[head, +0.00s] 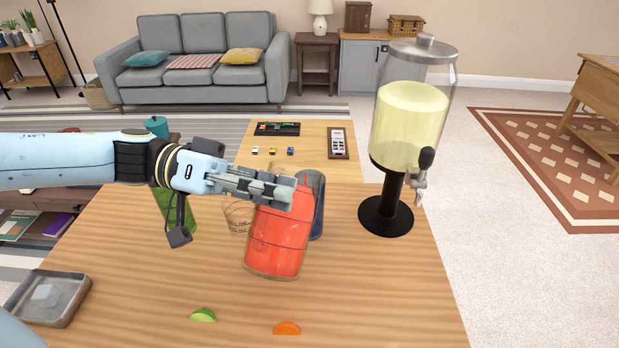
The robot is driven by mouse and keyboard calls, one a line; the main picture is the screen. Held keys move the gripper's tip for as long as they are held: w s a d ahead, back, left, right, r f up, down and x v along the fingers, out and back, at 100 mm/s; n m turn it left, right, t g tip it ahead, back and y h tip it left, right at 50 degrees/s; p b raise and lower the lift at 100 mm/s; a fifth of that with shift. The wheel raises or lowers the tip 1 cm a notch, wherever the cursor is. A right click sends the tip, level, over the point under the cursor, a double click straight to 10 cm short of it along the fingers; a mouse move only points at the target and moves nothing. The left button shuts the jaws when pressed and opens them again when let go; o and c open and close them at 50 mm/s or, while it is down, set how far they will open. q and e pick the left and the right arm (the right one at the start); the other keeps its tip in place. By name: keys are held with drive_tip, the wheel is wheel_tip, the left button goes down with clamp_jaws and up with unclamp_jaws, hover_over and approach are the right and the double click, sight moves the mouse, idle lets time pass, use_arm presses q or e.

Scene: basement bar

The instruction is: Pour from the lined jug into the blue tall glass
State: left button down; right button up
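The lined jug (277,236) is see-through, holds red liquid and has thin lines around it. It tilts slightly, its top leaning right. My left gripper (278,193) reaches in from the left and is shut on the jug's upper part; the fingers partly cover its rim. The blue tall glass (318,207) stands upright just behind and to the right of the jug, which hides much of it. I cannot tell whether the two touch. My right gripper is not in view.
A drink dispenser (412,115) with pale yellow liquid stands to the right. A clear marked glass (237,217) and a green glass (164,199) stand left of the jug. A metal tray (74,303), a lime wedge (203,316) and an orange wedge (287,328) lie in front.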

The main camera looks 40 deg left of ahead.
use_arm(q)
drive_tip(key=shift+w+a+r+n, duration=0.1)
drive_tip(key=shift+w+r+n, duration=0.05)
drive_tip(key=shift+w+n, duration=0.2)
idle(0.6)
drive_tip(key=shift+n+b, duration=0.35)
